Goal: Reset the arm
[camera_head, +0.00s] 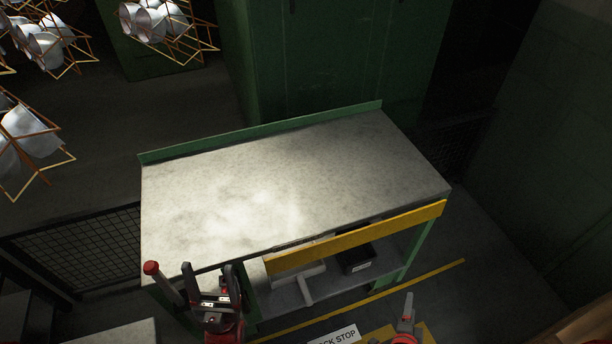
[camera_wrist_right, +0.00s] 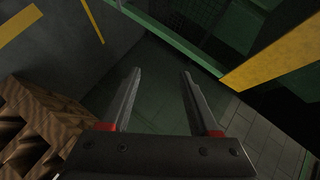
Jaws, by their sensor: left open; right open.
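My left gripper (camera_head: 208,272) is at the front left corner of the workbench in the head view, its two dark fingers apart with nothing between them. My right gripper (camera_head: 408,306) shows at the bottom, right of the middle, in front of the bench. In the right wrist view my right gripper (camera_wrist_right: 160,73) has its two fingers apart and empty, over the floor. No object is held by either gripper.
The grey workbench top (camera_head: 290,180) is bare, with a green rim (camera_head: 262,131) at the back and a yellow front beam (camera_head: 355,237). A black box (camera_head: 357,258) sits on its lower shelf. Racks with metal pots (camera_head: 160,22) hang at upper left. A mesh fence (camera_head: 85,247) stands left.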

